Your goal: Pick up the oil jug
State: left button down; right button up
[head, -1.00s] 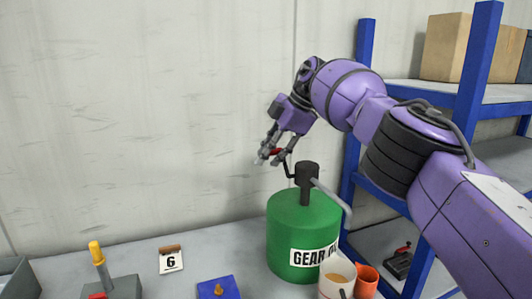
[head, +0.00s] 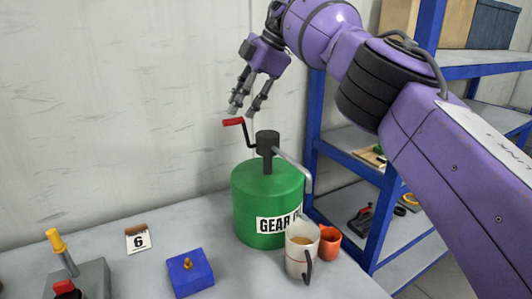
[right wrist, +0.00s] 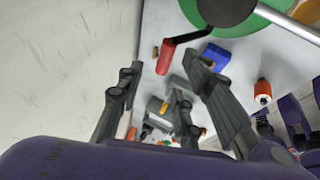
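The oil jug (head: 301,265) is a whitish measuring jug with amber oil inside and a dark handle facing front. It stands upright on the bench under the pump spout, in front of the green gear oil drum (head: 268,185). My right gripper (head: 246,108) is open and empty, above the pump crank's red handle (head: 232,122), well up and left of the jug. In the right wrist view the fingers are apart, with the red handle (right wrist: 166,57) beyond them. I cannot make out the jug there.
An orange cup (head: 329,243) stands close to the jug's right. A blue block (head: 190,275), a number 6 card (head: 138,238) and a grey block with a yellow-handled tool (head: 58,250) are left on the bench. Blue shelving (head: 385,215) stands at right.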

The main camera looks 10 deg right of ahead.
aim_at(301, 238)
jog(key=k+l, duration=0.1)
jog(key=l, duration=0.35)
jog(key=k+l, duration=0.1)
jog(key=l, duration=0.4)
jog(key=k+l, duration=0.15)
jog(key=l, duration=0.3)
